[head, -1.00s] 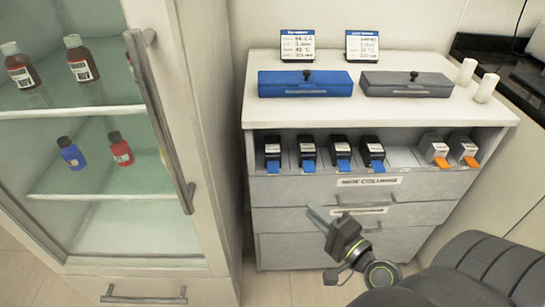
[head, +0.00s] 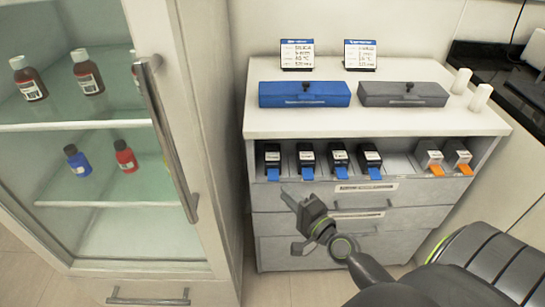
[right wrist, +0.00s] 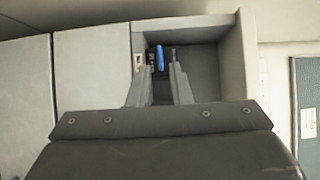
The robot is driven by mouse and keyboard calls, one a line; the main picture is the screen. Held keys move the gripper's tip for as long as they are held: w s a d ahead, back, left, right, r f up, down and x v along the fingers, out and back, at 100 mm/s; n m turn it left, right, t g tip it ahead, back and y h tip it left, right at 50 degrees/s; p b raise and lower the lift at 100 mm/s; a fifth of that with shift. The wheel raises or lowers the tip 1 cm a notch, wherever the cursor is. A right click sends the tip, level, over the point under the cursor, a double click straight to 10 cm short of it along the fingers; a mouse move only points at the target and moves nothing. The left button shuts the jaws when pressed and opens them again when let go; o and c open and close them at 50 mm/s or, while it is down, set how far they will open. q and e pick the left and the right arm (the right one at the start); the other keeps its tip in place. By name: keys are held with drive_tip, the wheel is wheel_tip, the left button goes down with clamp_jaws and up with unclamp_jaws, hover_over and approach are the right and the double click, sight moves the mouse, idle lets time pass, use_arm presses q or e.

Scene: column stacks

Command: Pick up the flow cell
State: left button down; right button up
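Several black cartridges with white labels and blue tabs (head: 307,160) stand in a row on the open shelf. I cannot tell which of these is the flow cell. My right gripper (head: 292,198) is in front of the drawers, a little below the left part of the shelf, and holds nothing. In the right wrist view its two fingers are apart, with a blue tab (right wrist: 159,58) showing beyond and between their tips. My left gripper is not in view.
A blue case (head: 304,94) and a grey case (head: 403,94) lie on the cabinet top, with two label stands behind and two white cylinders (head: 480,97) at right. A glass-door fridge with bottles and a long handle (head: 167,140) stands close on the left.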

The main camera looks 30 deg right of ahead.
sight(274, 177)
drive_tip(key=shift+w+d+p, duration=0.15)
drive_tip(key=shift+w+p, duration=0.25)
drive_tip(key=shift+w, duration=3.55)
clamp_jaws()
